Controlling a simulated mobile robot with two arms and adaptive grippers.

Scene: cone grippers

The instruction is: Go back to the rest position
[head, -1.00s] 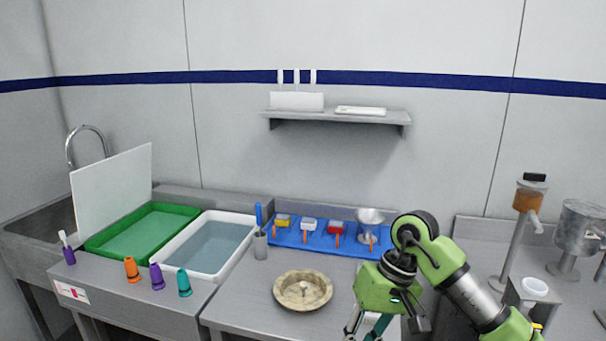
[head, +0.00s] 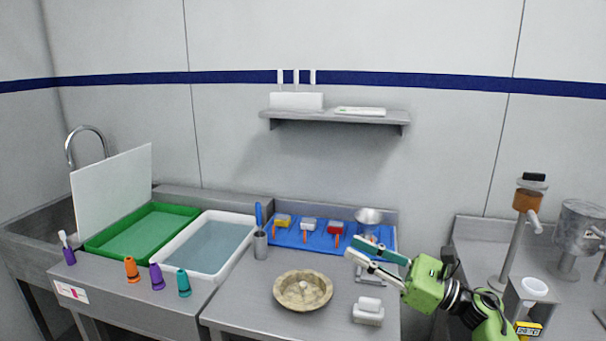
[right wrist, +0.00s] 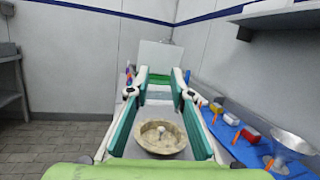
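My right gripper (head: 352,247) comes in from the lower right in the head view and points left above the counter. Its two green and white fingers are apart with nothing between them. In the right wrist view the gripper (right wrist: 160,78) is also open, and a round beige stone bowl (right wrist: 160,137) shows between its fingers from behind. In the head view the bowl (head: 303,290) sits on the counter, left of and below the fingertips, apart from them. My left gripper is in neither view.
A small grey-white block (head: 368,314) lies on the counter below the gripper. A blue mat (head: 290,238) holds several coloured scoop-like tools and a metal funnel (head: 368,216). A white water tub (head: 163,262) and green tray (head: 96,247) stand left. A dispenser (head: 531,200) stands right.

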